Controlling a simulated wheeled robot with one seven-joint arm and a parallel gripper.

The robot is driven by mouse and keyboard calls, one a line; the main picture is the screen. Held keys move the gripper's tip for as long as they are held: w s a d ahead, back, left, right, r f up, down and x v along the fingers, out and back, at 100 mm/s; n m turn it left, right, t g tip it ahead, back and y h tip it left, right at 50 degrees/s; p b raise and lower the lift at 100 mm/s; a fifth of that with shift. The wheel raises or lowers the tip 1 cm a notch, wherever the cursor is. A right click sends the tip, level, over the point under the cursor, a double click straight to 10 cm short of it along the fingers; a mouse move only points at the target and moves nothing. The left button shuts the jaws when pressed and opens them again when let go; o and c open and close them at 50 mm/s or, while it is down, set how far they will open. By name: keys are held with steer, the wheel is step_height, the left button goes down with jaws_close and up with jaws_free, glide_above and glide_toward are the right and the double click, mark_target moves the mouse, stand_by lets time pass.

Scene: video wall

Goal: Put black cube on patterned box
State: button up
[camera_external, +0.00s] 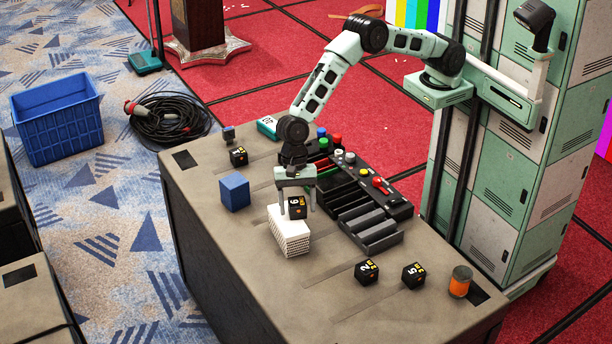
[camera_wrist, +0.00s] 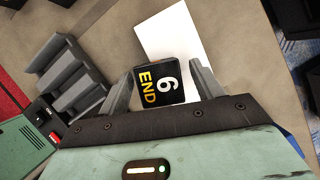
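The black cube marked 6 (camera_external: 297,208) is at the top of the white box with patterned sides (camera_external: 293,246). It appears to rest near the back end of the box's top. My gripper (camera_external: 298,204) points down over the cube, one finger on each side, with gaps between fingers and cube. In the wrist view, the cube (camera_wrist: 160,83) shows "6" and "END" between the open fingers (camera_wrist: 163,85). The bare white top of the box (camera_wrist: 180,38) extends beyond it. The cube's underside is hidden.
A blue cube (camera_external: 234,191) stands left of the box. Other black cubes (camera_external: 367,272) (camera_external: 413,275) (camera_external: 238,156) and an orange can (camera_external: 460,282) stand on the table. The front left tabletop is clear.

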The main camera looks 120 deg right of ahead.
steer(key=v, duration=1.2)
steer(key=s+a+r+n+g, duration=0.1)
steer(key=s+a+r+n, duration=0.4)
steer(key=s+a+n, duration=0.45)
steer(key=s+a+r+n, duration=0.2)
steer(key=s+n, duration=0.4)
steer(key=s, duration=0.8)
steer(key=s+d+f+n+h, duration=0.1)
steer(key=s+d+n, duration=0.1)
steer(key=s+n, duration=0.5)
steer(key=s+d+f+n+h, duration=0.1)
steer(key=s+n, duration=0.6)
steer(key=s, duration=0.9)
steer(key=shift+d+g+h+b, duration=0.35)
steer(key=shift+d+h, duration=0.35)
steer(key=shift+d, duration=0.4)
steer(key=shift+n, duration=0.25)
